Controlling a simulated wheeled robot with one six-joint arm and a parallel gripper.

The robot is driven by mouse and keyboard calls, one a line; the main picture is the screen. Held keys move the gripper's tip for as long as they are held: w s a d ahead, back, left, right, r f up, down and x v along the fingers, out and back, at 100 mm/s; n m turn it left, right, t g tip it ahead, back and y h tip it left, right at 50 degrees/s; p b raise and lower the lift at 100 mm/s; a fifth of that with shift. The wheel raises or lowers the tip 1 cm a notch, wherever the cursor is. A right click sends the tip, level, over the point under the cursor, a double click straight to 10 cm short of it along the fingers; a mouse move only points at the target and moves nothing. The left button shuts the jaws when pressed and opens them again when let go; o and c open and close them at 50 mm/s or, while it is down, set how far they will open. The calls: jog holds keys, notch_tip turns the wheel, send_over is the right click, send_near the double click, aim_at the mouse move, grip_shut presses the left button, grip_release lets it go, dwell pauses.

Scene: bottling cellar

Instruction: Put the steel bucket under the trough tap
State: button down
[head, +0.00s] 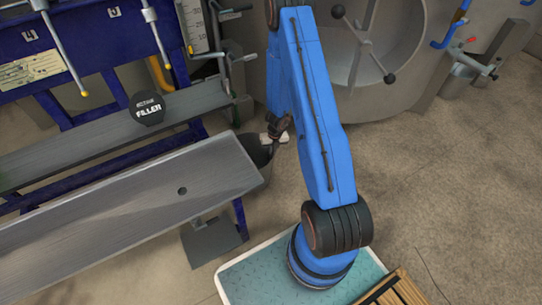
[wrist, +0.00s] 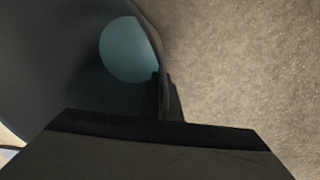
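The bucket (head: 265,171) is dark inside and grey outside. It stands close to the right end of the grey trough (head: 110,222) in the head view, which hides part of it. My gripper (head: 273,137) is at the bucket's rim. In the wrist view the bucket (wrist: 75,65) fills the upper left, with a pale teal round bottom deep inside. My gripper's narrow dark fingers (wrist: 166,95) are close together at the rim and look shut on the wall. I cannot make out the trough tap for certain.
A blue filler rack (head: 60,50) with a grey shelf stands at the left. A round hatch with a handwheel (head: 363,45) is behind my arm. A wooden slatted piece (head: 398,290) lies at the bottom. The floor at right is clear.

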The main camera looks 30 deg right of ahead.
jog(key=c, duration=2)
grip_release()
jog(key=shift+f, duration=0.1)
jog(key=a+r+n+t, duration=0.15)
jog(key=r+n, duration=0.25)
jog(key=r, duration=1)
jog(key=a+r+n+g, duration=0.15)
jog(key=r+n, duration=0.35)
jog(key=r, duration=0.9)
jog(key=s+a+r+n+t, duration=0.1)
jog(key=s+a+r+n, duration=0.3)
jog(key=r, duration=0.3)
jog(key=s+a+r+n+t, duration=0.1)
jog(key=s+a+r+n, duration=0.15)
jog(key=r+n, duration=0.4)
jog(key=s+a+r+n, duration=0.1)
jog(key=s+r+n, duration=0.4)
jog(key=s, duration=0.3)
jog(key=s+a+r+n+t+h, duration=0.1)
jog(key=s+r+n, duration=0.5)
jog(key=s+n, duration=0.2)
jog(key=s+a+r+n+t, duration=0.1)
jog(key=s+r+n, duration=0.4)
jog(key=s, duration=0.4)
jog(key=shift+s+a+r+n, duration=0.35)
jog(key=shift+a+r+n, duration=0.05)
jog(key=shift+n, duration=0.35)
